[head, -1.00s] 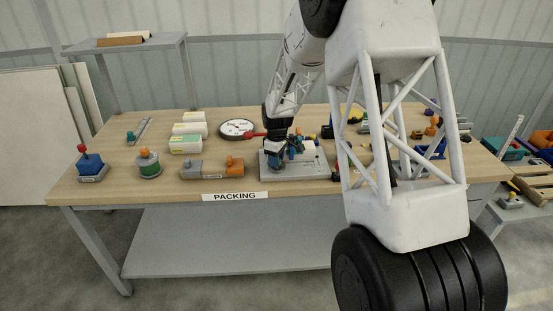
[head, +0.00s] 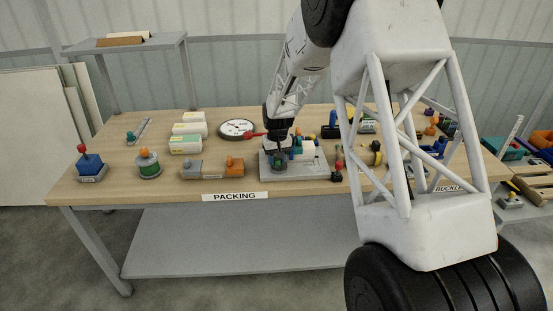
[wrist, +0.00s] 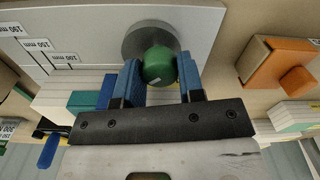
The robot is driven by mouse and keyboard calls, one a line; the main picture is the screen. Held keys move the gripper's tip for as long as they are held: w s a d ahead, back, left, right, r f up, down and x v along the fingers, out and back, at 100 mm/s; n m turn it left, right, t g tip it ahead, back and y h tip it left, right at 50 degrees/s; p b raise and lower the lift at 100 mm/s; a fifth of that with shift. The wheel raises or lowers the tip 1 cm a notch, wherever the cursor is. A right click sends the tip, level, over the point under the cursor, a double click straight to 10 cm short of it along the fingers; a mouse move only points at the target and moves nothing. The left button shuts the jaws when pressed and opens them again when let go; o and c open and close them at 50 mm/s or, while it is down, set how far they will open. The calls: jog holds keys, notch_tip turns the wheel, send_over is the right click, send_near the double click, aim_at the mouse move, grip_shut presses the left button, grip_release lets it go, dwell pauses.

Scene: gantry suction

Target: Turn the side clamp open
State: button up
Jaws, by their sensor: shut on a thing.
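A grey metal plate (head: 300,174) lies near the front edge of the table, and it fills the top of the wrist view (wrist: 95,22). On it is a round grey disc (wrist: 150,38) with a green knob (wrist: 158,66), seemingly the side clamp's handle. My gripper (wrist: 160,72) has its blue fingers on both sides of the green knob and is shut on it. In the head view my gripper (head: 279,158) points down over the plate's left part and hides most of the knob. A pale block with a teal part (wrist: 88,101) sits beside it on the plate.
An orange block (head: 234,166) and a grey block (head: 191,169) stand left of the plate. A round gauge (head: 237,128) with a red handle lies behind. Several knobbed fixtures stand to the right, partly hidden by my arm. Bare table shows in front of the gauge.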

jog(key=m, duration=0.3)
jog(key=shift+r+m, duration=0.1)
jog(key=shift+m, duration=0.2)
jog(key=m, duration=0.4)
dwell(0.4)
jog(key=o, duration=0.6)
jog(key=shift+o, duration=0.2)
jog(key=shift+d+r, duration=0.15)
jog(key=shift+r, duration=3.7)
